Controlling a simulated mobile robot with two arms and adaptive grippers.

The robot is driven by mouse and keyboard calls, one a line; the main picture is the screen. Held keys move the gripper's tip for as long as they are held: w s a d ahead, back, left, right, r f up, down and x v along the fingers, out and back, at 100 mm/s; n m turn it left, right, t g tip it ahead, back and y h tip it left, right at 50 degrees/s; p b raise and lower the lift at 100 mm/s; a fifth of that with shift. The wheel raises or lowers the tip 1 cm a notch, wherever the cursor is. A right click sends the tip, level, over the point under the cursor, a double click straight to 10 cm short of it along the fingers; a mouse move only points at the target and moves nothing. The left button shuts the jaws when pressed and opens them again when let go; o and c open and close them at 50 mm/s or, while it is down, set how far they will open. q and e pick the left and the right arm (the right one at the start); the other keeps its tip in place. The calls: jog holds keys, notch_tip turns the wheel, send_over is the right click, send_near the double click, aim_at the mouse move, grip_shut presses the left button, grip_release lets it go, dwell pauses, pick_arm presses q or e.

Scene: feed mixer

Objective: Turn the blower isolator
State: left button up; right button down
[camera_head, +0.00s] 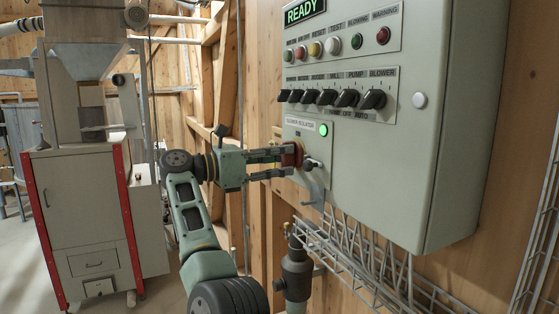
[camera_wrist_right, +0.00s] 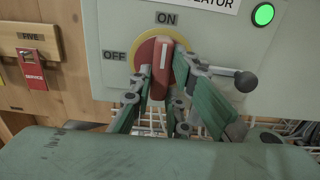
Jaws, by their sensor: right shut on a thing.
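The blower isolator (camera_head: 292,154) is a red rotary handle on a yellow disc at the lower left of the grey control cabinet. It also shows in the right wrist view (camera_wrist_right: 162,58), where the white line on the red handle stands about upright, towards the ON label (camera_wrist_right: 166,18). The OFF label (camera_wrist_right: 114,54) is to its left. My right gripper (camera_head: 290,161) is at the isolator, its fingers on both sides of the red handle and shut on it. The fingers hide part of the disc. My left gripper is not in view.
A black-knobbed lever (camera_wrist_right: 245,81) sticks out right of the isolator. A green lamp (camera_wrist_right: 263,14) glows above it. The cabinet (camera_head: 440,130) carries a row of black selector knobs (camera_head: 373,99). Wire cable trays (camera_head: 370,262) run below.

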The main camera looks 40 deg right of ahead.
jog(key=shift+n, duration=0.3)
jog(key=n, duration=0.3)
jog(key=shift+s+a+r+n, duration=0.1)
jog(key=shift+r+n, duration=0.05)
jog(key=shift+n, duration=0.25)
jog(key=n, duration=0.4)
jog(key=shift+s+r+n+p, duration=0.15)
jog(key=shift+n+p, duration=0.15)
jog(key=n+p, duration=0.1)
jog(key=n, duration=0.3)
jog(key=shift+r, duration=0.15)
jog(key=n+p, duration=0.1)
jog(key=n, duration=0.3)
jog(key=shift+r+n+p, duration=0.1)
jog(key=shift+n+p, duration=0.2)
jog(key=shift+p, duration=0.05)
jog(key=shift+n, duration=0.3)
jog(key=c, duration=1.7)
grip_release()
